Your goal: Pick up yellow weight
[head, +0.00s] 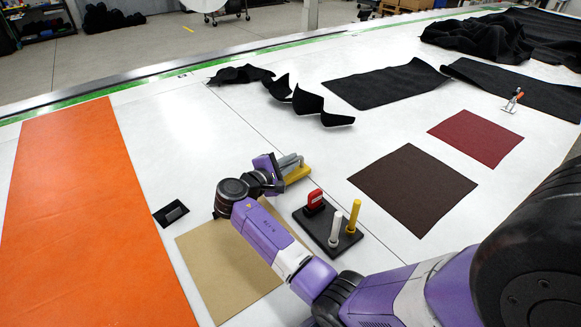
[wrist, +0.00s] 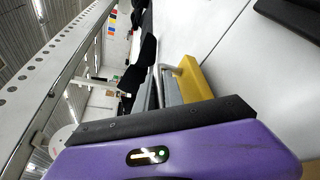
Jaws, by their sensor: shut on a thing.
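The yellow weight (head: 299,173) is on the white table near the middle in the head view, just right of my gripper (head: 284,164). In the wrist view the yellow weight (wrist: 193,78) shows beyond the purple gripper body, with a grey handle-like bar (wrist: 170,69) at its side. My gripper (wrist: 160,88) is shut on the weight; the grey fingers meet it at its left side. The exact contact is partly hidden by the gripper body. I cannot tell whether the weight is resting on the table or slightly raised.
A black stand (head: 330,236) with red, white and yellow upright pieces is close to the right of my arm. A tan sheet (head: 225,270) lies under the arm, an orange sheet (head: 85,220) at left. Black cut fabric (head: 307,103) lies behind. White table between is clear.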

